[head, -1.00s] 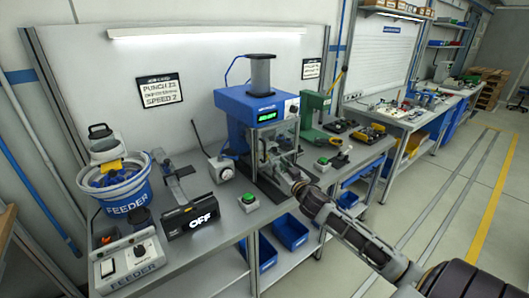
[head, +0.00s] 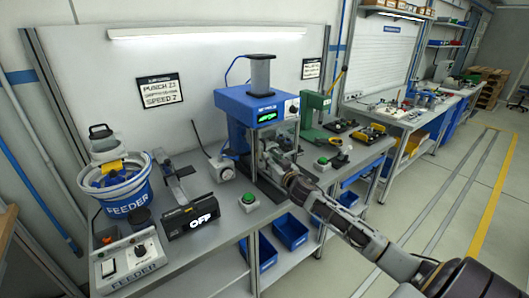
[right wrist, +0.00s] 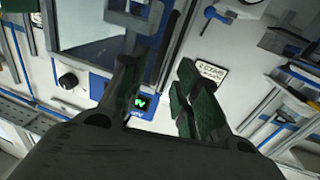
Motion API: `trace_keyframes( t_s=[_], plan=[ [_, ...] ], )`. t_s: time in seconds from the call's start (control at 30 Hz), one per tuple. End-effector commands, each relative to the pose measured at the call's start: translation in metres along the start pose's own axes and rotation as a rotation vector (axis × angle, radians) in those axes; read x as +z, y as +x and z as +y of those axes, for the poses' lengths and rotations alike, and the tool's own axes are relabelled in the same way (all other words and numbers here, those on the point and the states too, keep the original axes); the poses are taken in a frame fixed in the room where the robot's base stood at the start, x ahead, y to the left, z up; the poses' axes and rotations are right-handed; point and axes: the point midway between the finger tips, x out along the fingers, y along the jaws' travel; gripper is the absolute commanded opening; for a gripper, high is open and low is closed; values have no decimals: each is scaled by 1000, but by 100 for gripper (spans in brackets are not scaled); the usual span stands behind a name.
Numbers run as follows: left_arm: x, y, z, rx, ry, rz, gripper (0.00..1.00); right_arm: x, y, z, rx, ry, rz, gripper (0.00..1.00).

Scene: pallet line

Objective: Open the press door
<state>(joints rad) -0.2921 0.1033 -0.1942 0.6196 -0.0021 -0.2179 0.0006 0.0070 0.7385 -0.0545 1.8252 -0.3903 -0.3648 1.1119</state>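The blue press (head: 262,107) with a green display and a clear cylinder on top stands on the bench. Its grey-framed clear door (right wrist: 88,25) fills the upper left of the right wrist view. A grey handle-like bar (right wrist: 136,18) shows at the door's edge, beyond my fingertips. My right gripper (head: 272,150) is in front of the press's lower opening and partly covers it. In the right wrist view the gripper's two dark fingers (right wrist: 155,72) are apart, with nothing clearly held between them. Whether they touch the door, I cannot tell. My left gripper is not seen.
A green button box (head: 249,202) and a dial box (head: 222,168) stand left of the press. The green machine (head: 314,105) and another button box (head: 324,163) stand right. The feeder bowl (head: 122,185) and OFF unit (head: 190,218) are farther left.

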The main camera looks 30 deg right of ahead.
Motion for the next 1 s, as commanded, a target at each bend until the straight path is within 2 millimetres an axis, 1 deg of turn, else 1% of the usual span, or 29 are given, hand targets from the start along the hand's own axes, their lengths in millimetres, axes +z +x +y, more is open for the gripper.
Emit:
trace_keyframes(
  t_s=[1.0],
  plan=[
    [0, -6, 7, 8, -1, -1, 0, -1, 61, 1, 2, -1, 1, 31]
  ],
)
